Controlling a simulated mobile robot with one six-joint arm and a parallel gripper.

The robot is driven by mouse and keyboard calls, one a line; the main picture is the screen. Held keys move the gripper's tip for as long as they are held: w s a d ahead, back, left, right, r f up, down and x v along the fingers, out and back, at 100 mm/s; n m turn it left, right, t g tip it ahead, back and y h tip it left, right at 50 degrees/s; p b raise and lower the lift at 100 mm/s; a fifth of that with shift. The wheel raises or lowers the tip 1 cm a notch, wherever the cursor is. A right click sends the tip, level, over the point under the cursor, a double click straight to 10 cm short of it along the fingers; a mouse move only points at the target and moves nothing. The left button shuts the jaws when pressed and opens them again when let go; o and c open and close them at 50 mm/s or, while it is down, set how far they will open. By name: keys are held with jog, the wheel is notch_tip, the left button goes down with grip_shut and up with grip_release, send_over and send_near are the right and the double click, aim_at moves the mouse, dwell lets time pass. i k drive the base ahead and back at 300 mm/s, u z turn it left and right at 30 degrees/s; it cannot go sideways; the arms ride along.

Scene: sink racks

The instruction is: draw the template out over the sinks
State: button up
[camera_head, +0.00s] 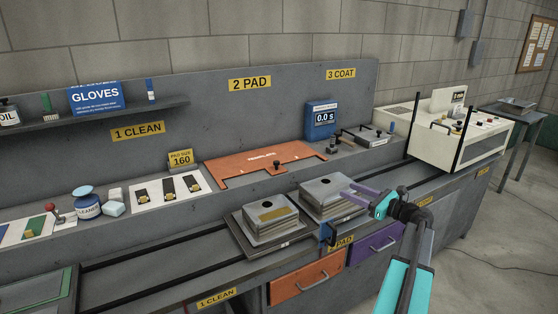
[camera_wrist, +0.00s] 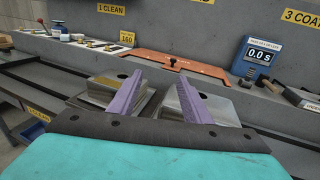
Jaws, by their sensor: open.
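The template (camera_head: 235,172) is a flat orange plate with a black knob (camera_head: 277,164), lying on the raised back ledge under the 2 PAD sign. It also shows in the wrist view (camera_wrist: 150,58), ahead of my gripper. Two grey metal sinks, a left one (camera_head: 270,217) and a right one (camera_head: 325,190), sit on dark plates on the rail in front of the template. The left one has a gold patch on top. My gripper (camera_head: 351,197) has purple fingers, open and empty, at the right sink's right side. In the wrist view the fingers (camera_wrist: 160,77) partly hide both sinks.
A blue timer (camera_head: 321,119) reading 0.0 s stands right of the template, with small dark tools (camera_head: 365,137) beside it. A cream machine (camera_head: 455,135) stands at the rail's right end. A pad tray (camera_head: 168,190) and a cleaner tub (camera_head: 87,206) are left.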

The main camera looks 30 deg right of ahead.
aim_at(270, 158)
jog(key=i, duration=1.15)
jog(key=u, duration=0.05)
